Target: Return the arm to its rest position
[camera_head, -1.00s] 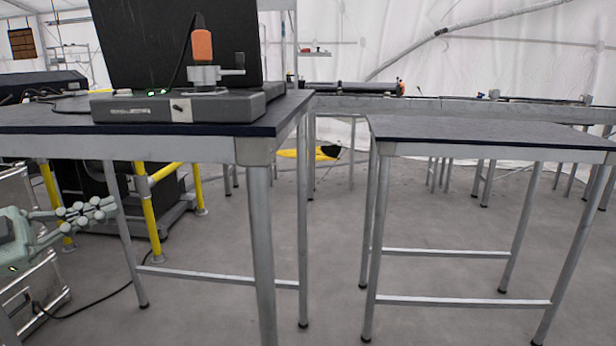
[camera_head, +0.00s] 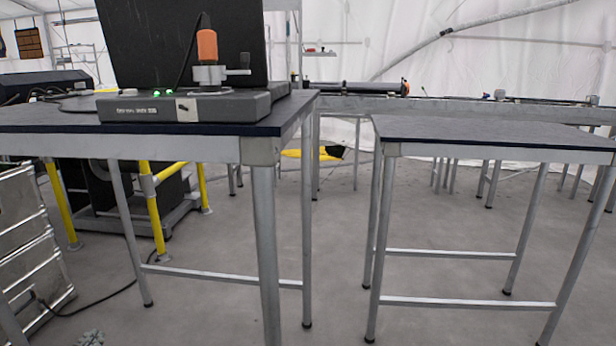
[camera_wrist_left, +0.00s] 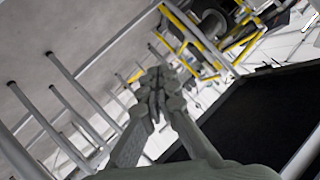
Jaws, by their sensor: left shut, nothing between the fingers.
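My left gripper (camera_head: 91,338) shows only as a small piece at the bottom edge of the head view, low and left, below the tables. In the left wrist view its fingers (camera_wrist_left: 157,92) are together with nothing between them. It is apart from the tables. My right gripper is in neither view.
A dark-topped table (camera_head: 200,146) stands front left, with a black case (camera_head: 185,40) and an orange-handled device (camera_head: 207,45) on it. Another table (camera_head: 480,132) stands right, its top bare. Silver cases (camera_head: 28,235) and yellow rails (camera_head: 152,205) stand left. Grey floor between the tables is clear.

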